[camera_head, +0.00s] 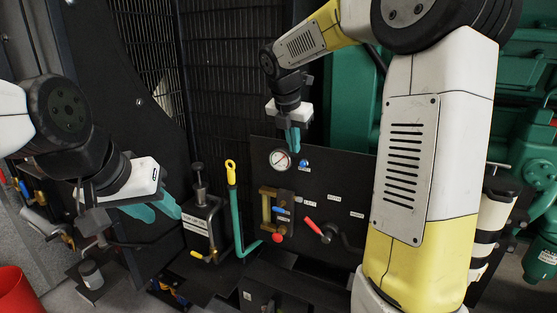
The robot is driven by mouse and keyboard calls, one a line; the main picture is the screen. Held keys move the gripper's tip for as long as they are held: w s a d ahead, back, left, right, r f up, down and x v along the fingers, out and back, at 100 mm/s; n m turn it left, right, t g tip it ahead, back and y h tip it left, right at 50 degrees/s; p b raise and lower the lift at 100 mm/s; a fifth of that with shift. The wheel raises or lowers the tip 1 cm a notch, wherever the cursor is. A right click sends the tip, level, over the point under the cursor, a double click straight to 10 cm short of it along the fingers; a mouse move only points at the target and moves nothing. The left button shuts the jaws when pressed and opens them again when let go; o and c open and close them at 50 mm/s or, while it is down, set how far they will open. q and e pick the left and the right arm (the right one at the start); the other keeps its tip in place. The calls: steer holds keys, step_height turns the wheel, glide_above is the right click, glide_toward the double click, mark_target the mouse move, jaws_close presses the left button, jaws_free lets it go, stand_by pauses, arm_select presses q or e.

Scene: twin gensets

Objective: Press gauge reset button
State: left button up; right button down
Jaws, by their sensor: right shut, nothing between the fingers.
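A round white-faced gauge (281,160) is mounted near the top left of a black panel (345,178). A small blue button (304,163) sits on the panel just right of the gauge; I take it for the reset button. My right gripper (292,149) points down with its teal fingers shut and empty. In the picture its tips are just above and between gauge and button; I cannot tell whether they touch the panel. My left gripper (166,213) is at the left, teal fingers apart and empty, away from the gauge.
Lower on the panel are a brass valve assembly (267,205), a red knob (278,238) and a red-handled lever (314,227). A teal lever with a yellow top (234,200) and a labelled box (199,229) stand left of it. My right arm hides the panel's right side.

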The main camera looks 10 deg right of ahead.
mark_target(303, 165)
steer(key=shift+w+a+f+n, duration=0.2)
steer(key=shift+w+a+n, duration=0.05)
steer(key=shift+w+n, duration=0.4)
steer(key=shift+w+d+f, duration=0.7)
steer(key=shift+w+f, duration=0.4)
steer(key=shift+f, duration=0.45)
steer(key=shift+w+d+f, duration=0.75)
steer(key=shift+w+f, duration=0.3)
steer(key=shift+f, duration=0.5)
steer(key=shift+w+d+f, duration=0.7)
steer(key=shift+w+f, duration=0.4)
steer(key=shift+f, duration=0.45)
steer(key=shift+w, duration=0.1)
